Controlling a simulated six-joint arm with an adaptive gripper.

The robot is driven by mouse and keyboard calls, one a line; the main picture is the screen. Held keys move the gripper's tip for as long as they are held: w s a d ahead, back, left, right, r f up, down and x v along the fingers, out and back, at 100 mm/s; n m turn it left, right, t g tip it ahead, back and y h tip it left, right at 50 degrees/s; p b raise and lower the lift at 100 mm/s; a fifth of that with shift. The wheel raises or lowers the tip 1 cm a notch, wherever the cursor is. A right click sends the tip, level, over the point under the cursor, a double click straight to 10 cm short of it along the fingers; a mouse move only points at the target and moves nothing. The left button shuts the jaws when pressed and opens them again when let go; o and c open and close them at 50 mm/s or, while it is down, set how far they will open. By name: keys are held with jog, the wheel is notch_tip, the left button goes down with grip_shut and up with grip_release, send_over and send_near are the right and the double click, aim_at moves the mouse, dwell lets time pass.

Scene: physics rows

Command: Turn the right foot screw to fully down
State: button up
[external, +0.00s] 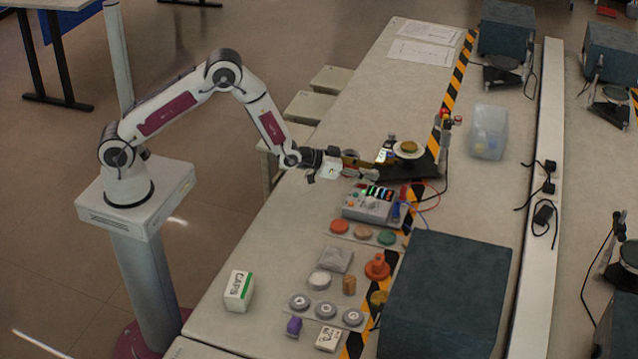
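My gripper (368,168) reaches from the left to the near left edge of a dark apparatus base (425,166). The base carries a pale round plate with a yellowish disc (408,147) on top and a post with red knobs at its right end. The right foot screw cannot be picked out at this size; my gripper may be covering part of that edge. The fingers are small and dark against the base, so I cannot tell whether they are apart or touch a screw.
A grey box with coloured terminals (369,205) stands just in front, with red and blue leads to its right. Coloured discs (362,232), weights and a CAPS box (238,291) lie nearer. A large dark box (445,295) stands at front right.

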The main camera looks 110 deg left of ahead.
jog(key=shift+w+a+f, duration=0.2)
jog(key=shift+w+a, duration=0.05)
jog(key=shift+w, duration=0.15)
grip_shut()
jog(key=shift+a+r+m+t+h, duration=0.1)
jog(key=shift+m+t+h, duration=0.35)
jog(key=shift+m+h, duration=0.35)
jog(key=shift+a+r+m+t+h, duration=0.1)
jog(key=shift+m+t+h, duration=0.35)
jog(key=shift+m+h, duration=0.35)
grip_release()
jog(key=shift+f, duration=0.15)
